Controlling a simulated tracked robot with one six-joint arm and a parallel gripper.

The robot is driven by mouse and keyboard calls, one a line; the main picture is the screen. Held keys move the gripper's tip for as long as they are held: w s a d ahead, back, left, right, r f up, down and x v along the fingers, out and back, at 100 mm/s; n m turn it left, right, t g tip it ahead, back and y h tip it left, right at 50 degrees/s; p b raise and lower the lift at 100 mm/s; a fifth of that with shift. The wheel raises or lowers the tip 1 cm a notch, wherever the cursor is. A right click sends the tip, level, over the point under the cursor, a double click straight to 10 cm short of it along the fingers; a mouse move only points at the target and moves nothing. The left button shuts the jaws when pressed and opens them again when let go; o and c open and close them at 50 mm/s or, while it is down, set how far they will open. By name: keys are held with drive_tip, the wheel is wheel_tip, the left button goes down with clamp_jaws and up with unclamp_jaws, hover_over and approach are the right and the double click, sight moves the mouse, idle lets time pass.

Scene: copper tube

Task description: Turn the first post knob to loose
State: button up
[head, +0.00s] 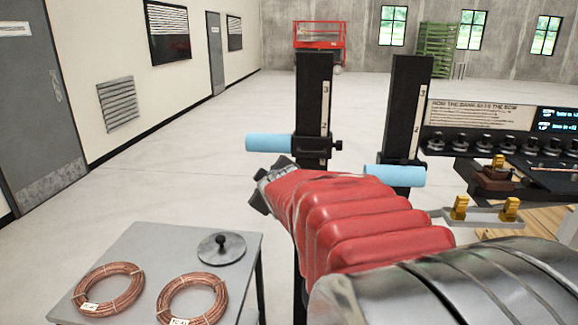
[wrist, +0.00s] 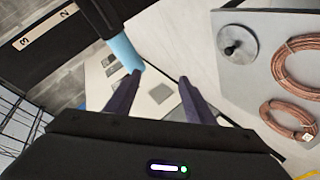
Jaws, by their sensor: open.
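Two black upright posts with white number scales stand ahead, the left post (head: 314,95) and the right post (head: 410,110). A small black knob (head: 338,146) sticks out to the right of the left post, beside its light-blue cylinder (head: 268,142). Another blue cylinder (head: 395,176) is on the right post. My gripper (head: 262,184) is below the left blue cylinder in the head view, left of the knob and apart from it. In the wrist view my gripper (wrist: 160,78) is open and empty, with the blue cylinder (wrist: 124,52) near its left finger. No knob shows clearly there.
A grey table (head: 135,250) at lower left holds copper coils (head: 110,287) and a round plate with a black knob (head: 221,248). A bench with a row of dark knobs (head: 484,140) and brass blocks (head: 460,207) stands at right. Open floor lies behind the posts.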

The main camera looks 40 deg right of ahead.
drive_tip(key=s+a+f+m+g+y, duration=0.1)
drive_tip(key=s+a+f+g+y, duration=0.1)
drive_tip(key=s+a, duration=0.5)
drive_tip(key=s+a+f+m+g+y, duration=0.1)
drive_tip(key=s+a+f, duration=0.4)
drive_tip(key=a, duration=0.8)
drive_tip(key=s+a+f+m+g+y, duration=0.1)
drive_tip(key=s+a+f+g+y, duration=0.1)
drive_tip(key=s+a, duration=0.8)
drive_tip(key=shift+s+a+f+m+g+y, duration=0.15)
drive_tip(key=shift+s+f+m+g+y, duration=0.35)
drive_tip(key=shift+f+y, duration=0.4)
drive_tip(key=shift+r, duration=0.1)
drive_tip(key=shift+c, duration=0.2)
